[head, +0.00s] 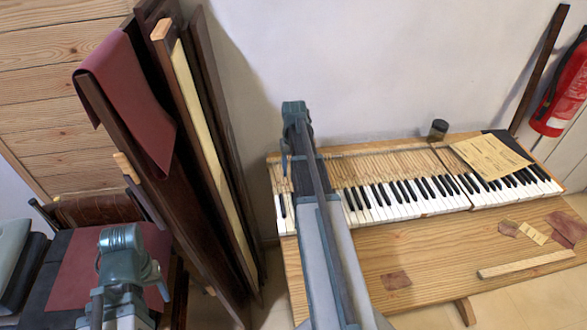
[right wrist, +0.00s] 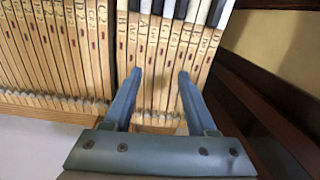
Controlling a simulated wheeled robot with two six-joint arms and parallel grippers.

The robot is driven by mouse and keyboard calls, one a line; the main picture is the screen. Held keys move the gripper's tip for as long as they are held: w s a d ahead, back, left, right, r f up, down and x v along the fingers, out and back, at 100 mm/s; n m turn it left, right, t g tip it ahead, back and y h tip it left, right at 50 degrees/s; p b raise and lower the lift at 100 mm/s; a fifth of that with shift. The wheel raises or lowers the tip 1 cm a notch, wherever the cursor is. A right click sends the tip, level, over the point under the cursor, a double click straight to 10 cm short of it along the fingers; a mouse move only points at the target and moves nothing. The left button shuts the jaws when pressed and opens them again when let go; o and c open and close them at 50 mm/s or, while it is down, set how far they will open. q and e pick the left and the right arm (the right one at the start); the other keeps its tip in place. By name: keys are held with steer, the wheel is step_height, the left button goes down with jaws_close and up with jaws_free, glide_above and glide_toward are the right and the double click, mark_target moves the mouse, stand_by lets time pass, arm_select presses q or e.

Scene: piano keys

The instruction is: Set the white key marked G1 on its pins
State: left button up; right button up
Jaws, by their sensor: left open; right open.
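The piano keys (head: 405,190) lie in a row on the wooden bench, white and black fronts toward the room and long pale wooden tails toward the wall. In the right wrist view the lettered tails (right wrist: 150,70) run between and beyond my right gripper's fingers. A key with a letter that looks like G (right wrist: 172,60) is among them; I cannot read its full mark or tell how it sits on its pins. My right gripper (right wrist: 158,88) is open above these tails at the keyboard's left end; in the head view my arm hides it. My left gripper (head: 128,285) is open, away from the keys at lower left.
Dark panels (head: 200,150) lean left of the keyboard. A small jar (head: 438,129) and yellowed paper (head: 490,156) are on the keyboard's back and right. A wooden strip (head: 525,264) and cloth scraps (head: 568,226) lie on the bench front. A red extinguisher (head: 562,95) hangs at far right.

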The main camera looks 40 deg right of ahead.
steer(key=shift+r, duration=0.1)
step_height(320, 180, up, 5)
steer(key=p, duration=0.5)
stand_by(0.3)
stand_by(1.0)
